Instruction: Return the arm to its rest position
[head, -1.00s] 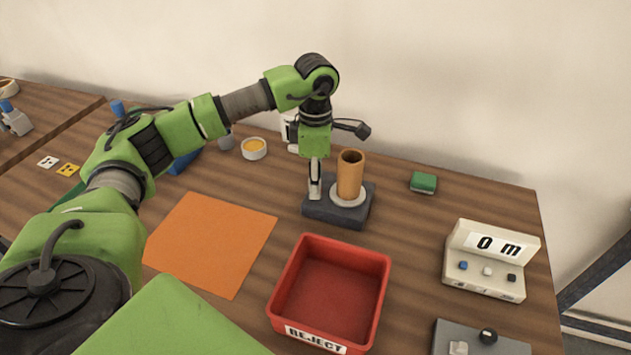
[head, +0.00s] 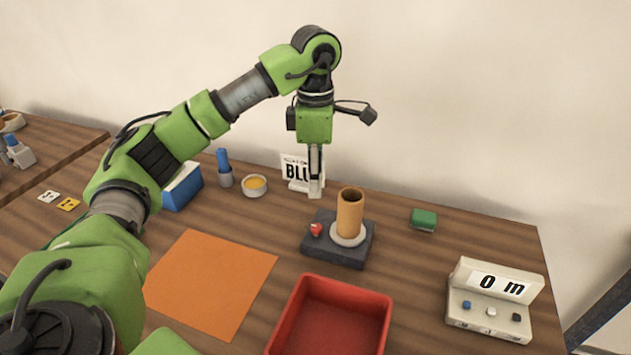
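My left arm reaches in from the left. Its gripper (head: 315,188) points down, with its narrow fingers together and nothing seen between them. It is above and behind a dark base (head: 335,254) that has a small red knob (head: 316,229) and a round pale seat. An upright brown-orange tube (head: 350,214) stands on that seat, apart from the gripper. My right gripper is not in view.
An orange sheet (head: 210,282) lies at centre left, with a red bin (head: 333,318) in front. A white sign (head: 292,168), yellow-filled dish (head: 254,185) and blue box (head: 184,187) stand behind. A green block (head: 423,219) and display box (head: 492,300) are at right.

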